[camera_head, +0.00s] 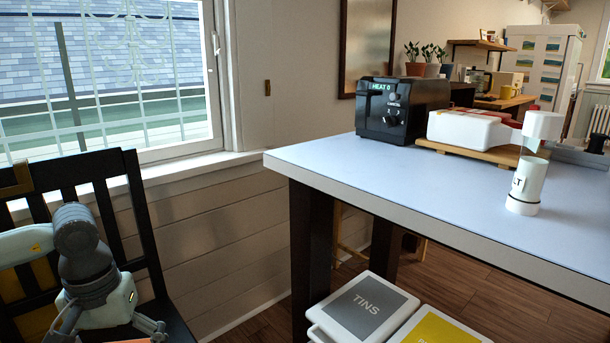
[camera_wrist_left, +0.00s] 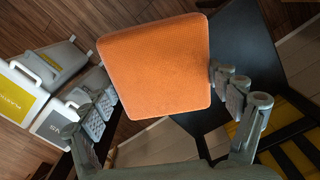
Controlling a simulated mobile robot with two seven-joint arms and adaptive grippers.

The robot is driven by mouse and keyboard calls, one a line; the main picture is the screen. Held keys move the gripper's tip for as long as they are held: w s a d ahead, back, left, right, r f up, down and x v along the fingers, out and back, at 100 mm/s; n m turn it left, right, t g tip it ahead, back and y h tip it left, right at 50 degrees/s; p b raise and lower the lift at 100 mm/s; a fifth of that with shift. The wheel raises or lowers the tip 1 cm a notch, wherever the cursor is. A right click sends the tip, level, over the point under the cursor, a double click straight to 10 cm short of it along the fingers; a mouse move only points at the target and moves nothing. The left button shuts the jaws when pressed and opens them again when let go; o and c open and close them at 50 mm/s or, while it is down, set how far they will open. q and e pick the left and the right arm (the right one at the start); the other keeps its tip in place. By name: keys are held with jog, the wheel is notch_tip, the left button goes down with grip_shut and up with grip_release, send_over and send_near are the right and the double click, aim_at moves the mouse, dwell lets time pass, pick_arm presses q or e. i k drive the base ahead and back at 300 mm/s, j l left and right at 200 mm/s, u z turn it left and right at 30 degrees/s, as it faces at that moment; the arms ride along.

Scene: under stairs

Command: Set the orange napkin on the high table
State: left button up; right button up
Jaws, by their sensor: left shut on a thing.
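The orange napkin (camera_wrist_left: 155,65) is a flat orange square with rounded corners. It fills the middle of the left wrist view, between the two fingers of my left gripper (camera_wrist_left: 160,88), which is shut on it. In the head view, my left gripper (camera_head: 118,335) is at the bottom left, in front of the black chair (camera_head: 136,215) and lower than the tabletop; only a sliver of orange shows at the bottom edge. The high table (camera_head: 390,185), with a pale top and dark legs, stands at the right. My right gripper is in neither view.
A black toaster (camera_head: 402,108), a white butter dish (camera_head: 470,130) on a wooden board and a white salt mill (camera_head: 526,185) stand on the table. Its near left top is bare. Bins with grey (camera_head: 362,305) and yellow (camera_head: 440,328) lids are below.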

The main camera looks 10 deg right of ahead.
aim_at(429, 178)
jog(key=j+z, duration=0.2)
jog(key=z, duration=0.2)
jog(key=i+j+z, duration=0.1)
jog(key=z, duration=0.3)
jog(key=j+z, duration=0.4)
